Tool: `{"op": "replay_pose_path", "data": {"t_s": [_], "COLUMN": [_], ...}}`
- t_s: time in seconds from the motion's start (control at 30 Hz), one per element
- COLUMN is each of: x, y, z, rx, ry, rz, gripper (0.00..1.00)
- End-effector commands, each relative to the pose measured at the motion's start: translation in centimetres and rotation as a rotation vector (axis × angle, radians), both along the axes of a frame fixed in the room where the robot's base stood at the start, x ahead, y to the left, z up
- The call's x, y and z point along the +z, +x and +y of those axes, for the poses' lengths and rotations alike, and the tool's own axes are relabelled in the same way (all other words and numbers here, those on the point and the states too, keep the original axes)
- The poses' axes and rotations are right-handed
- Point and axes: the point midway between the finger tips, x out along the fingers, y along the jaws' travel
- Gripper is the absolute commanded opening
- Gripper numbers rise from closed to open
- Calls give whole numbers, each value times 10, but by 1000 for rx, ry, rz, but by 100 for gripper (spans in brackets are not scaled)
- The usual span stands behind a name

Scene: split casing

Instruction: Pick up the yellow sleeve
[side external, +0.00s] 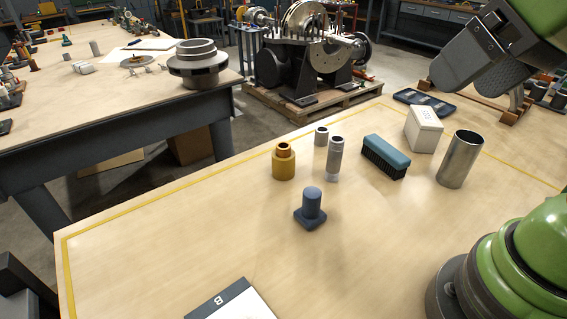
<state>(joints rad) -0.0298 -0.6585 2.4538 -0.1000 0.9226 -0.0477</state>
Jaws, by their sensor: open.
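The yellow sleeve (283,168) stands upright on the wooden table, left of the table's middle. A copper-coloured ring or bushing (284,150) shows at its top; I cannot tell how deep it sits. My gripper (452,82) is at the upper right, high above the table and well apart from the sleeve. It is open, and nothing shows between its jaws.
A blue flanged post (311,207) stands in front of the sleeve. Right of it are a small grey ring (321,136), a slim metal cylinder (335,158), a brush (386,155), a white box (423,130) and a steel tube (460,160). The table's left is clear.

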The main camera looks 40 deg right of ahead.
Motion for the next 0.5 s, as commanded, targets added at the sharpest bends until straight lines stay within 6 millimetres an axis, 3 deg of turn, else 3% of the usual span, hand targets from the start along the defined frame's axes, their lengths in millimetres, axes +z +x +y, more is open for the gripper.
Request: {"op": "replay_pose_path", "data": {"t_s": [0.27, 0.5], "x": [-25, -58], "y": [60, 133], "z": [-22, -24], "rx": [483, 987], "ry": [-544, -1049], "rz": [280, 504], "gripper": [87, 87]}}
